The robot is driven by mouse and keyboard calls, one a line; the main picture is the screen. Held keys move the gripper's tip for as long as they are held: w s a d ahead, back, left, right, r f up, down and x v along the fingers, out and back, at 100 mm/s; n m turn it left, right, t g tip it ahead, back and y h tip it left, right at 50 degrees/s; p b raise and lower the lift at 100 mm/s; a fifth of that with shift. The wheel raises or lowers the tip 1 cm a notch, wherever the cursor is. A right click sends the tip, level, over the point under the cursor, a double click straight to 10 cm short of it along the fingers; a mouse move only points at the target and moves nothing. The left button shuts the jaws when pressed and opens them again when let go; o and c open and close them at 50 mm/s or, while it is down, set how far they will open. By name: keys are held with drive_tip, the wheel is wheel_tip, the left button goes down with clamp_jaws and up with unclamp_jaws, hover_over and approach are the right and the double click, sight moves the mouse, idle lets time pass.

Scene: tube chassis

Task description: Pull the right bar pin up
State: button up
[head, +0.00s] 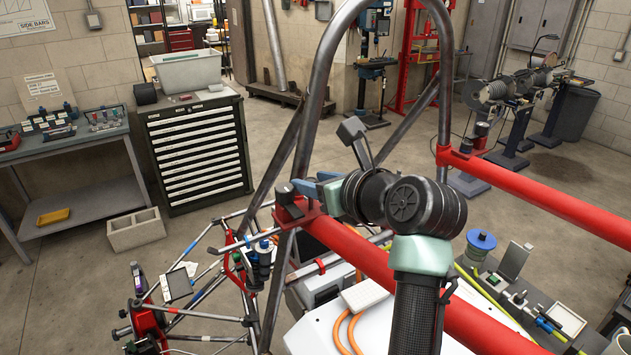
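Two red side bars run through the tube chassis (308,130). The nearer bar (347,250) ends in a red bracket (296,215) at the tube. A pin with a dark square cap (284,189) stands in this bracket. My gripper (299,187) points left at the cap, right beside it. Its blue-grey fingers are small and seen from the side, so I cannot tell their gap or whether they touch the pin. The other bar (550,193), at the right, has a bracket with another dark-capped pin (481,130). I cannot tell which pin the task calls right.
A thin grey rod (250,231) sticks out left of the near bracket. The slanting chassis tubes stand close behind my gripper. A black drawer cabinet (195,150) and a workbench (75,140) stand farther back left. Open floor lies between them and the chassis.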

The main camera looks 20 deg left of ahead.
drive_tip(key=b+v, duration=0.3)
drive_tip(key=v, duration=1)
drive_tip(key=shift+b, duration=0.4)
